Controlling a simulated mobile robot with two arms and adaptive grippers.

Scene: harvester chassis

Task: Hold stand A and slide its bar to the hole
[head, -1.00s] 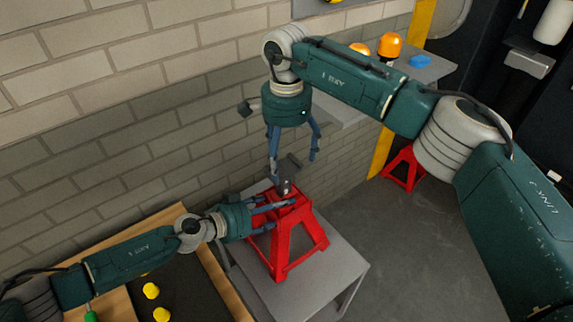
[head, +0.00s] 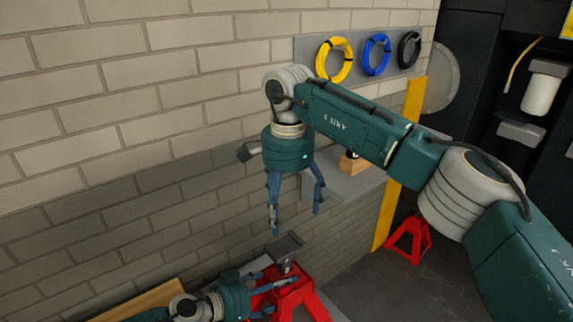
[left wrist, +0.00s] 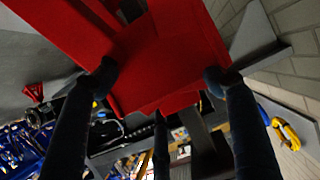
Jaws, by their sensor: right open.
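Red stand A (head: 291,294) is at the bottom of the head view, its legs cut off by the frame. Its dark bar with a flat saddle (head: 284,247) sticks up from the top. My left gripper (head: 266,299) reaches in from the left with its fingers on the sides of the stand's top. In the left wrist view the fingers flank the red stand (left wrist: 165,60) and seem to touch it. My right gripper (head: 296,212) is open and empty, pointing down above the saddle, apart from it.
A brick wall (head: 130,120) stands behind. A grey shelf (head: 345,187) with a wooden block (head: 353,163) is behind my right arm. Coiled cables (head: 376,54) hang above it. Another red stand (head: 408,240) is on the floor at right.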

